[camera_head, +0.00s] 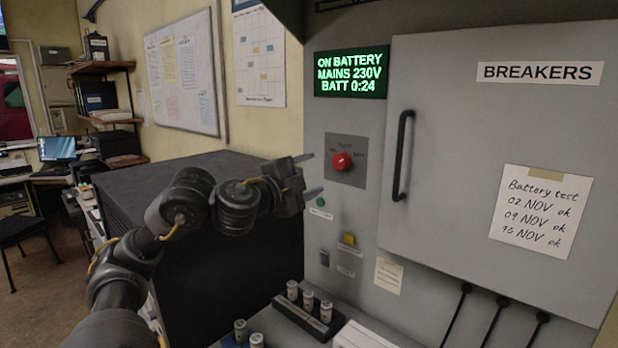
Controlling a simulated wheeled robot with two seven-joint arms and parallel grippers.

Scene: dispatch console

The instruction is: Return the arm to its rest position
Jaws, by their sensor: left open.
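My left arm comes in from the lower left, and its gripper (311,174) is open and empty in front of the grey cabinet (420,265). The fingertips are just left of the red rotary knob (342,161) and above the green button (320,202). I cannot tell whether a fingertip touches the panel. The display (350,71) reads ON BATTERY, MAINS 230V, BATT 0:24. My right gripper is not in view.
The breaker door (460,130) with its black handle (402,155) is shut. A yellow switch (349,239) sits lower on the panel. Several small cylinders stand below, some in a black holder (310,318). A dark box (180,270) stands behind my arm.

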